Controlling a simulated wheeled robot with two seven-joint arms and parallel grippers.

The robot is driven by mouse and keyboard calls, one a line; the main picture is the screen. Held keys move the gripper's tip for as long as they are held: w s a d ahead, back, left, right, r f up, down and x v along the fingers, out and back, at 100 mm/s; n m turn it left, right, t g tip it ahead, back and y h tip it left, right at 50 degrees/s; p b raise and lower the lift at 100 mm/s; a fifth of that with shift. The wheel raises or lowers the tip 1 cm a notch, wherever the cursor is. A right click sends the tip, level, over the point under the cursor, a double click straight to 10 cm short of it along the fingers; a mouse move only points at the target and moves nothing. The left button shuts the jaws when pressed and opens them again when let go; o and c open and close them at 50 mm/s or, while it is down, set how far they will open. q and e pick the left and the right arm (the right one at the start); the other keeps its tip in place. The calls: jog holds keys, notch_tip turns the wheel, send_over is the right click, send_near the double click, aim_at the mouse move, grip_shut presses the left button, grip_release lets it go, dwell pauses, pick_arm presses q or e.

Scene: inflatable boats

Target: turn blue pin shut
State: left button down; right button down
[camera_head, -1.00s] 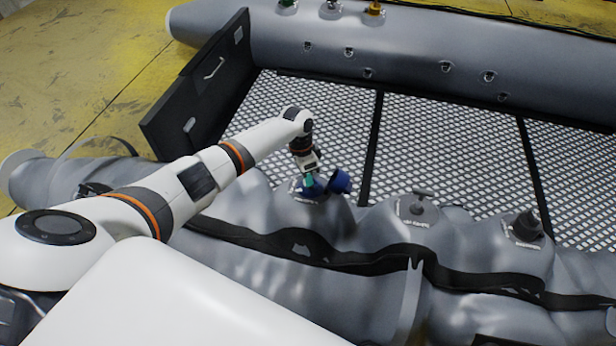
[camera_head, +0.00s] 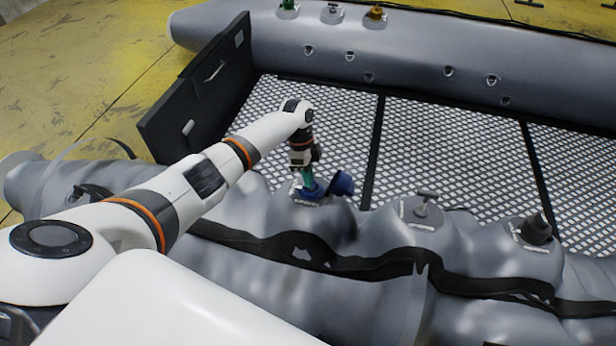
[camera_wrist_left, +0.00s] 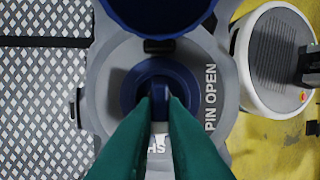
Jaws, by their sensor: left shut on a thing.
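The blue pin (camera_wrist_left: 158,69) sits in the middle of a round grey valve plate on the near boat tube. The plate carries the words "PIN OPEN" and other lettering partly hidden by my fingers. In the head view the blue valve (camera_head: 305,193) lies beneath my left gripper (camera_head: 308,184), with its open blue cap (camera_head: 341,183) to the right. In the left wrist view my green fingertips (camera_wrist_left: 160,102) are close together on the pin, shut on it. My right gripper is in neither view.
A grey valve (camera_head: 424,208) and a dark-capped valve (camera_head: 535,230) stand further right on the near tube. A black board (camera_head: 195,85) closes the boat's left end. The mesh floor (camera_head: 440,140) is clear.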

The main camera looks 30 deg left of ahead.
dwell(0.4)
pick_arm(q)
jog(key=c, duration=1.5)
grip_release()
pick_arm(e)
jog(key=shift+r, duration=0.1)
